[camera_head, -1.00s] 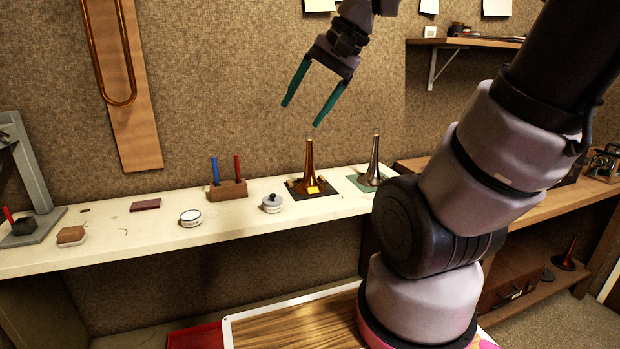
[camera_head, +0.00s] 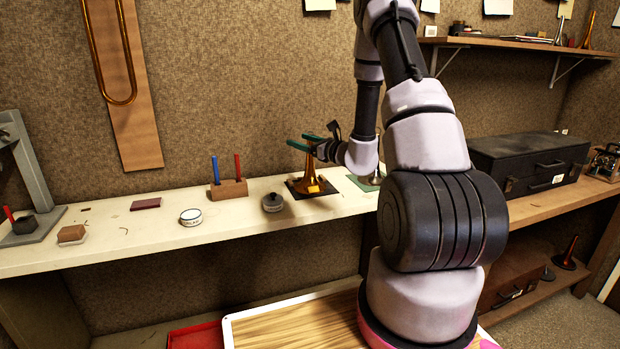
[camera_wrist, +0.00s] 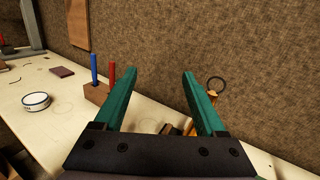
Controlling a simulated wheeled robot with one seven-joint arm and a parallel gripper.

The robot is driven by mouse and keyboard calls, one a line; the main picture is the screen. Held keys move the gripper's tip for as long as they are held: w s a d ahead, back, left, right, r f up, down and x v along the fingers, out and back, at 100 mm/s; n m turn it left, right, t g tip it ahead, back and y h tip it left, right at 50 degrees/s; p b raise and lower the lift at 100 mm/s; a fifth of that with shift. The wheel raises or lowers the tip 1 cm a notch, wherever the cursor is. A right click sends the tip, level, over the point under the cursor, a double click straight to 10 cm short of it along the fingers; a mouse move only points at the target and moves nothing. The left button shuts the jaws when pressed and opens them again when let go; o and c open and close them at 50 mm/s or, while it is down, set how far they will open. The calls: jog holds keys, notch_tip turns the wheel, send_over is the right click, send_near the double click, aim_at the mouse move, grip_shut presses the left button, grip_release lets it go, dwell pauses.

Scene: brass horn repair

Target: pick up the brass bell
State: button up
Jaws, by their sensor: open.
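The brass bell (camera_head: 312,183) stands upright, flared end down, on a dark mat on the pale bench, with a yellow tag at its base. My gripper (camera_head: 300,143) is open, lies roughly level and points left at the height of the bell's narrow top. In the wrist view, my gripper (camera_wrist: 158,88) shows nothing clearly between the fingertips. A brass-coloured piece shows beside and behind the right finger; that finger hides much of it. I cannot tell whether the bell's stem is between the jaws.
A round grey tin (camera_head: 272,203) stands left of the bell. A wooden block (camera_head: 228,189) holds a blue and a red tool. A white tin (camera_head: 190,217) is farther left. A second horn on a green mat (camera_head: 362,184) is mostly hidden by my arm.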

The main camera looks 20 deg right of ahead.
jog(key=w+d+f+m+t+h, duration=0.1)
jog(key=d+f+m+h, duration=0.35)
jog(key=d+f, duration=0.25)
send_over(313, 172)
jog(key=shift+a+f+h, duration=0.1)
jog(key=shift+f+h, duration=0.25)
jog(key=w, duration=0.3)
jog(key=w+a, duration=0.1)
jog(key=w, duration=0.1)
jog(key=shift+f, duration=0.35)
grip_shut()
jog(key=shift+d, duration=0.1)
dwell(0.4)
